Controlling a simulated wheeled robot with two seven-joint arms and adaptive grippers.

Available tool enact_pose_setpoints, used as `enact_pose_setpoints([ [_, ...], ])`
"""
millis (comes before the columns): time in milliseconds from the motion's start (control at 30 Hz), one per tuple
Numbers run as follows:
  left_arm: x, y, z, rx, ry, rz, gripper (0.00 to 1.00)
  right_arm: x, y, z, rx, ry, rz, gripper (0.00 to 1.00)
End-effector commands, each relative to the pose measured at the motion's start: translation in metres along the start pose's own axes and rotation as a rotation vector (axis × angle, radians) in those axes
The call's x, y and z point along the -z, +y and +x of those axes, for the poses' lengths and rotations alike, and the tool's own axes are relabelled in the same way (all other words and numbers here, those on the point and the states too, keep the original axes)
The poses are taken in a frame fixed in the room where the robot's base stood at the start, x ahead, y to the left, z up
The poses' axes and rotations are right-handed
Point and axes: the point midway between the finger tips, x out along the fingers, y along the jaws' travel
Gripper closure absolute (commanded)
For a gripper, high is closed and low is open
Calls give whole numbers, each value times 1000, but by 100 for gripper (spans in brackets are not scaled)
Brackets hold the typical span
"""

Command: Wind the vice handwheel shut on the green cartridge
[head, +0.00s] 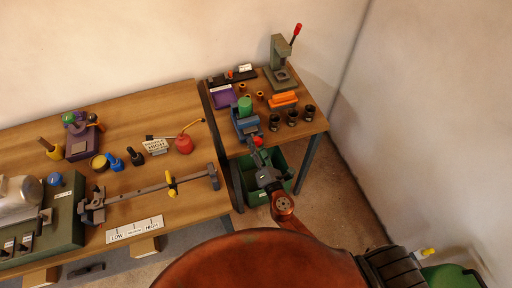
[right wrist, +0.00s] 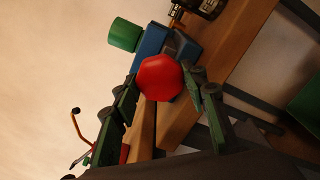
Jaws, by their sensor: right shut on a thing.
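The blue vice (head: 243,124) stands at the front left of the small right-hand table. The green cartridge (head: 244,104) is upright at the vice's jaws; whether the jaws touch it I cannot tell. In the right wrist view the cartridge (right wrist: 125,34) shows beside the blue vice body (right wrist: 151,46). The red handwheel (right wrist: 160,77) is on the vice's near side and also shows small in the head view (head: 257,140). My right gripper (head: 257,147) is shut on the handwheel, a finger on each side of it. My left gripper is not in view.
Several dark cups (head: 292,118), orange blocks (head: 284,99), a purple tray (head: 223,96) and a green press with a red-tipped lever (head: 281,62) share the small table. A green bin (head: 282,165) is below. The larger left table (head: 205,135) holds other tools.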

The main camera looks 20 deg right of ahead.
Motion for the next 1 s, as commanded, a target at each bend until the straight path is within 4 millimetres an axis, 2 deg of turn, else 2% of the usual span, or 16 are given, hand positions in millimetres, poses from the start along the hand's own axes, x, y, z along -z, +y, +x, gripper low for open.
enact_pose_setpoints([
  [100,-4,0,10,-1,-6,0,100,2,-3,0,2,0,115,84],
  [400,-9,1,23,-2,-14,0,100,2,-2,0,3,0,399,84],
  [700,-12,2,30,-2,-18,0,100,1,-1,0,3,-1,650,84],
  [1000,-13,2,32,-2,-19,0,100,1,-1,0,2,0,807,84],
])
